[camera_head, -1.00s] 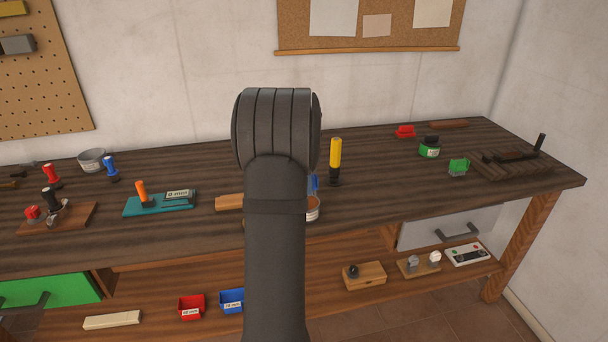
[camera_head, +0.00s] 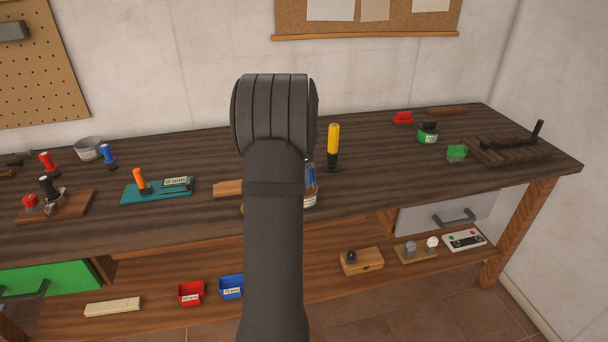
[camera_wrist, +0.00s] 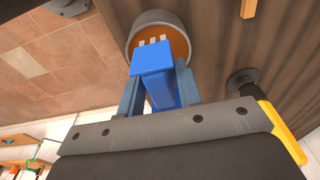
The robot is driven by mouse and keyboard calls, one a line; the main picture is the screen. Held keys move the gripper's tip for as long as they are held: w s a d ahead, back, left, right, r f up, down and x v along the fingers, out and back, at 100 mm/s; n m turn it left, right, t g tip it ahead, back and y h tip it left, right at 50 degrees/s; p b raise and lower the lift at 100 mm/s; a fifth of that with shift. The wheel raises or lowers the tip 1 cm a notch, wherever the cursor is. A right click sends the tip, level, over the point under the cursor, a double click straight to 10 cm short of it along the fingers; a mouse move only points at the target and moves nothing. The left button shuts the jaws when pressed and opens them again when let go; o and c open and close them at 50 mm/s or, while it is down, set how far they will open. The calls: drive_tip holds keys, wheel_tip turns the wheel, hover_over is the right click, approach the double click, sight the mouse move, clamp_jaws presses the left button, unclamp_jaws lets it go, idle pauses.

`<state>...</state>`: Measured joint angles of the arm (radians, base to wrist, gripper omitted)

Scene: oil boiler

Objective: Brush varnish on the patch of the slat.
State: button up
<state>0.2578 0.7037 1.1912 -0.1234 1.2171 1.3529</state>
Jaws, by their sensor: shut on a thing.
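In the wrist view my gripper (camera_wrist: 158,88) is shut on a blue brush (camera_wrist: 153,62). The brush is in front of the mouth of a round grey pot (camera_wrist: 146,20) with orange-brown varnish (camera_wrist: 176,44) inside. Pale marks show beyond the brush; I cannot tell how deep its tip is. In the head view my arm hides the gripper and most of the pot (camera_head: 311,199). A light-brown wooden piece (camera_head: 228,188), probably the slat, emerges left of my arm. Its patch is hidden.
A yellow-handled tool (camera_head: 333,142) stands upright right of the pot. A teal board (camera_head: 150,192) with an orange-handled tool lies left.

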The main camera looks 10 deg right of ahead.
drive_tip(key=shift+f, duration=0.6)
idle(1.3)
drive_tip(key=shift+r, duration=0.1)
drive_tip(key=shift+r, duration=3.5)
